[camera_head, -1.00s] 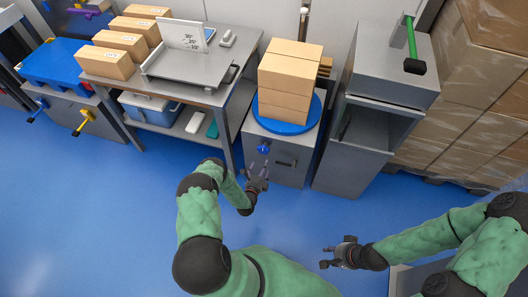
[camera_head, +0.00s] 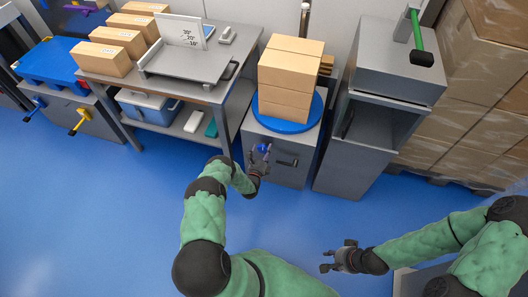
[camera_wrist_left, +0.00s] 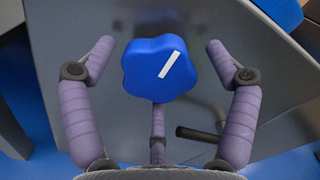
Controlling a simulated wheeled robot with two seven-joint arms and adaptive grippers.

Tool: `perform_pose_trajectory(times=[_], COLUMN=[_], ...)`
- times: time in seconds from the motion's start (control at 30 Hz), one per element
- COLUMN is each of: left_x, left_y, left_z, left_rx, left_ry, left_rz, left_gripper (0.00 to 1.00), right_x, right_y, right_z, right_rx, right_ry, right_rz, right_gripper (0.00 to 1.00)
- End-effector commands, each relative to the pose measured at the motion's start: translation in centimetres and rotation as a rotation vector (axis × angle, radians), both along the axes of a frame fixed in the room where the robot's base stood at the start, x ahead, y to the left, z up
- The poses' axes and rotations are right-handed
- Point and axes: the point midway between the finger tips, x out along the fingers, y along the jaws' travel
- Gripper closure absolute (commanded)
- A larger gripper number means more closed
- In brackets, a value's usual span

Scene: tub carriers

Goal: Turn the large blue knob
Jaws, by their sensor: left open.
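The large blue knob (camera_wrist_left: 150,75) sits on the front face of a grey cabinet (camera_head: 285,178). It has a lobed rim and a white pointer line that slants up to the right in the left wrist view. In the head view the knob (camera_head: 263,147) is small and partly behind my gripper. My left gripper (camera_head: 260,155) is open right in front of it. In the left wrist view its fingers (camera_wrist_left: 160,58) stand on either side of the knob, with a visible gap on both sides. My right gripper (camera_head: 327,256) hangs empty above the floor, away from the cabinet; its fingers look apart.
A dark bar handle (camera_wrist_left: 198,134) sticks out to the lower right of the knob. A blue round turntable (camera_head: 290,125) with stacked cartons (camera_head: 290,75) is on the cabinet top. A grey workbench (camera_head: 190,85) stands left, an open grey cabinet (camera_head: 350,165) right. The blue floor in front is clear.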

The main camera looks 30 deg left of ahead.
Motion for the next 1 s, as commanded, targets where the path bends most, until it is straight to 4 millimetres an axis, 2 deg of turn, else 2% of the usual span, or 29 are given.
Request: perform_pose_trajectory(times=[0.37, 0.43, 0.57, 0.6, 1.0], left_x=[0.63, 0.62, 0.62, 0.62, 0.58], left_y=[0.12, 0.13, 0.08, 0.05, -0.32], left_z=[0.05, 0.05, 0.04, 0.03, -0.17], left_rx=[-0.001, -0.001, -0.001, -0.001, -0.033], left_ry=[0.000, 0.000, 0.000, 0.001, -0.002], left_rz=[0.000, 0.000, -0.001, -0.002, -0.007], left_gripper=[0.13, 0.27, 0.64, 0.68, 0.69], right_x=[0.00, 0.00, 0.00, 0.00, 0.01], right_y=[0.00, 0.00, 0.00, 0.00, 0.00], right_z=[-0.22, -0.22, -0.23, -0.23, -0.24], right_rx=[0.000, 0.000, 0.000, 0.000, 0.000], right_ry=[0.000, 0.000, 0.000, 0.000, 0.000], right_rz=[0.000, 0.000, 0.000, 0.000, 0.000], right_gripper=[0.65, 0.65, 0.65, 0.65, 0.65])
